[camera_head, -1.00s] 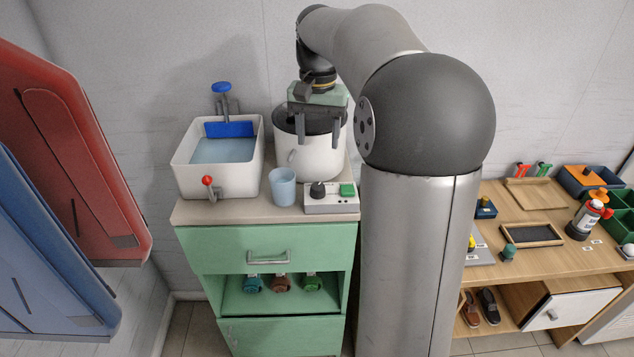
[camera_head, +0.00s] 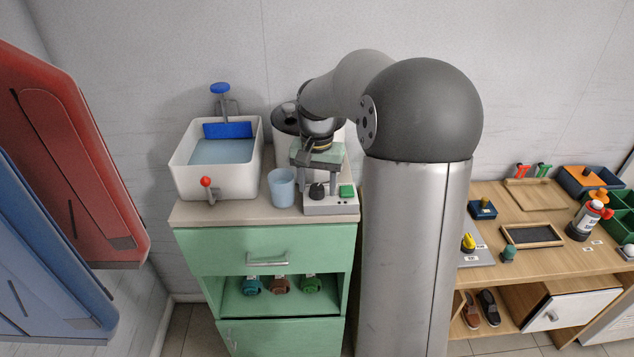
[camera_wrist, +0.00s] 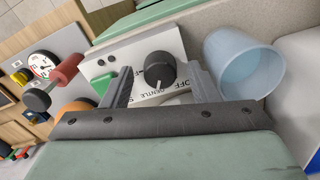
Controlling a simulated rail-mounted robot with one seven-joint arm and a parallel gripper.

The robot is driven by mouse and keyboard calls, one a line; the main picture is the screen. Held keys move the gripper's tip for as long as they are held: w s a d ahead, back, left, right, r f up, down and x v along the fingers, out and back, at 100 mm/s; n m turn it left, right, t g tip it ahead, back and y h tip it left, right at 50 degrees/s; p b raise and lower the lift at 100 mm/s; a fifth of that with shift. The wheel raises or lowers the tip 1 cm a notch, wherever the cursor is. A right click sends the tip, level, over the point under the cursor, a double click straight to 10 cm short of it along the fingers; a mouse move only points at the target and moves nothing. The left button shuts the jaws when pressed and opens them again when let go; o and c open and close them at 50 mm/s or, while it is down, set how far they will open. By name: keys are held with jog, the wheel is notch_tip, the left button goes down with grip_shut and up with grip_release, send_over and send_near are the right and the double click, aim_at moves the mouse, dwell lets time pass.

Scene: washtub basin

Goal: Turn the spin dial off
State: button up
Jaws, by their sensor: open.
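The spin dial (camera_head: 317,191) is a black round knob on a small white control box (camera_head: 331,207) at the front right of the green cabinet's top. In the wrist view the dial (camera_wrist: 160,70) has a pale pointer on its lower side, near printed words that include GENTLE and OFF. A green button (camera_head: 347,191) sits on the box to the right of the dial. My gripper (camera_head: 320,188) is open above the box. In the wrist view my gripper (camera_wrist: 162,88) has one finger on each side of the dial, apart from it.
A light blue cup (camera_head: 283,188) stands just left of the box. A white basin (camera_head: 240,183) with water, a blue-handled tap (camera_head: 220,90) and a red-knobbed drain valve (camera_head: 207,183) stands further left. A white spinner tub (camera_head: 284,148) is behind my gripper, partly hidden.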

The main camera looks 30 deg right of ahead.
jog(key=c, duration=1)
jog(key=shift+o, duration=0.2)
jog(key=shift+n, duration=0.3)
jog(key=n+p, duration=0.1)
jog(key=n, duration=0.4)
jog(key=shift+p, duration=0.3)
jog(key=n+p, duration=0.1)
jog(key=n, duration=0.5)
jog(key=shift+w, duration=0.1)
jog(key=shift+n, duration=0.3)
jog(key=o, duration=1)
jog(key=shift+c, duration=0.2)
